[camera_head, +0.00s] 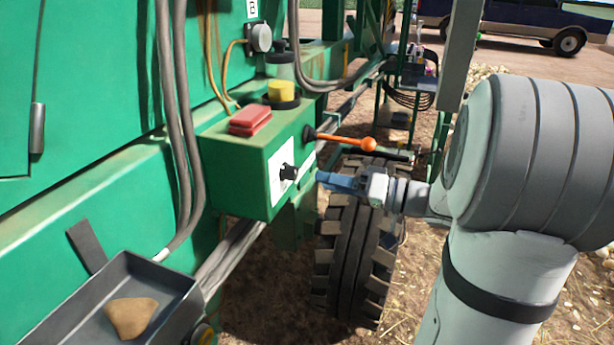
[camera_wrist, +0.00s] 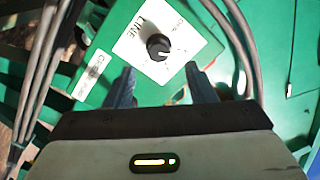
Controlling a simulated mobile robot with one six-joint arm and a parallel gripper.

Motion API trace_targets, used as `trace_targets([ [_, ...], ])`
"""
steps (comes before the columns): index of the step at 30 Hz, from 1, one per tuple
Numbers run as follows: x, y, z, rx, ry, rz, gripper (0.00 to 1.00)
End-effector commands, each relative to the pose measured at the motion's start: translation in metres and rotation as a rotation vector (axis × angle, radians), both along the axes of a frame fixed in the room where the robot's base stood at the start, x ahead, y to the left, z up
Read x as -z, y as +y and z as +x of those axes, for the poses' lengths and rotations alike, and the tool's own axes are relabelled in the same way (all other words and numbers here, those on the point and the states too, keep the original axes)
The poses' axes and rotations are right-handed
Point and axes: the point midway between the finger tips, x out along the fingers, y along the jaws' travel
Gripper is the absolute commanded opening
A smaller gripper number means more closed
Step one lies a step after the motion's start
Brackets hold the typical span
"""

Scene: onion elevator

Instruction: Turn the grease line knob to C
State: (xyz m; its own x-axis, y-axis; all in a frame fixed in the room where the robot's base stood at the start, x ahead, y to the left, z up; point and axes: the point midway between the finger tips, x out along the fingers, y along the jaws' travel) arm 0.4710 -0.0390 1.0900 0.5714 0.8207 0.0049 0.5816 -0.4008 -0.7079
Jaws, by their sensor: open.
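The grease line knob (camera_head: 288,173) is a small black knob on a white label plate (camera_head: 277,188) on the front of a green box (camera_head: 240,165). In the wrist view the knob (camera_wrist: 158,46) shows a light pointer line, with the word LINE on the plate (camera_wrist: 135,50) beside it; the position letters are too small to read. My gripper (camera_head: 320,178) is in front of the box, pointing at the knob. In the wrist view my gripper (camera_wrist: 160,80) is open and empty. The knob lies ahead of and between the fingertips, apparently not touched.
A lever with an orange ball (camera_head: 368,144) sticks out just above my gripper. A tyre (camera_head: 350,260) stands below, and a dark tray (camera_head: 165,300) at lower left.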

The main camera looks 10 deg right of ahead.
Motion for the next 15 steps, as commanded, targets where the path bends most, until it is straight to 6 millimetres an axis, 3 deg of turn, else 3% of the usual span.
trace_targets([
  [15,-0.001,0.05,0.038,0.011,0.003,-0.001,0.5],
])
